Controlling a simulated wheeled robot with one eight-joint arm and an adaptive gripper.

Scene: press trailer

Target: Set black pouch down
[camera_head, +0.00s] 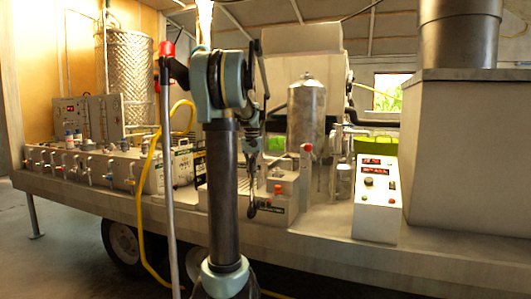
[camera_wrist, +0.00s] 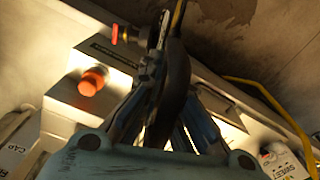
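The black pouch (camera_wrist: 177,82) shows in the wrist view as a narrow dark shape, seen nearly edge-on between the fingers. My gripper (camera_wrist: 163,70) is closed around it, with the left finger along its side and the right finger partly hidden. In the head view my gripper (camera_head: 252,205) hangs down in front of the trailer deck, just left of a grey box with an orange-red button (camera_head: 279,189). The pouch cannot be told apart from the dark fingers there. I cannot tell whether the pouch touches anything below.
The trailer deck (camera_head: 335,218) has bare room between the button box and a white control panel (camera_head: 377,200) with red displays. A tall metal cylinder (camera_head: 306,115) stands behind. Bottles and equipment crowd the left side. A yellow hose (camera_head: 150,175) hangs over the deck's front edge.

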